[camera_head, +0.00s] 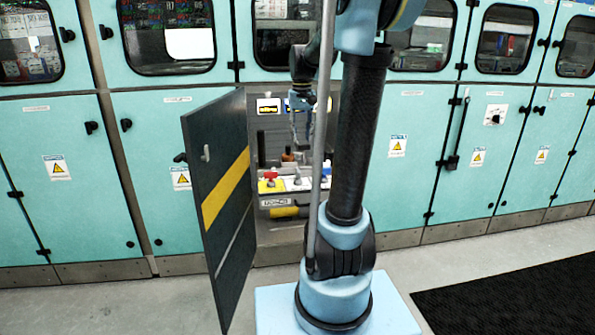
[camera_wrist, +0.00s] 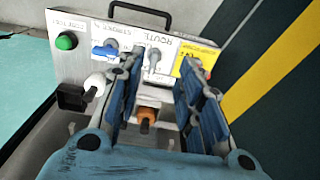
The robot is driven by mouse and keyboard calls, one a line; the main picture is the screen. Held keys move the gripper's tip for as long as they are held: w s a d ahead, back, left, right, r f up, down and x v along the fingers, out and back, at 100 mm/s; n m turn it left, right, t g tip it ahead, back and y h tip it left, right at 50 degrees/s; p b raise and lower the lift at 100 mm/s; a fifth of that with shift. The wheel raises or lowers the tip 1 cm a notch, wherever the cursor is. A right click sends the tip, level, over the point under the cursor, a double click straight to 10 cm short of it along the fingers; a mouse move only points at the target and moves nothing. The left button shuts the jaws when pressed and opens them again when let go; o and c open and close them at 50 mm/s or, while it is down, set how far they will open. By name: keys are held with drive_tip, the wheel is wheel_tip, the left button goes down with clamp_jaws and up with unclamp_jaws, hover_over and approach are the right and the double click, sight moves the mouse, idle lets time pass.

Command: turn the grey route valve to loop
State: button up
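The grey route valve (camera_wrist: 153,59) shows in the wrist view as a small grey handle on a white plate marked ROUTE. It lies in the gap between my fingertips, and I cannot tell whether either finger touches it. The label's position words are too small to read. My gripper (camera_wrist: 161,66) is open, its two blue fingers on either side of the valve.
A blue valve (camera_wrist: 105,49) and a green button (camera_wrist: 66,41) sit left of the route valve. A yellow plate (camera_wrist: 188,66) is on its right. A white knob (camera_wrist: 95,83) and an orange-brown part (camera_wrist: 147,117) are nearer. The dark cabinet door (camera_head: 225,200) stands open at left.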

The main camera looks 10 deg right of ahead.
approach(298, 170)
drive_tip(key=f, duration=0.9)
drive_tip(key=shift+w+f, duration=0.15)
drive_tip(key=shift+w, duration=0.2)
drive_tip(key=shift+c, duration=0.3)
clamp_jaws()
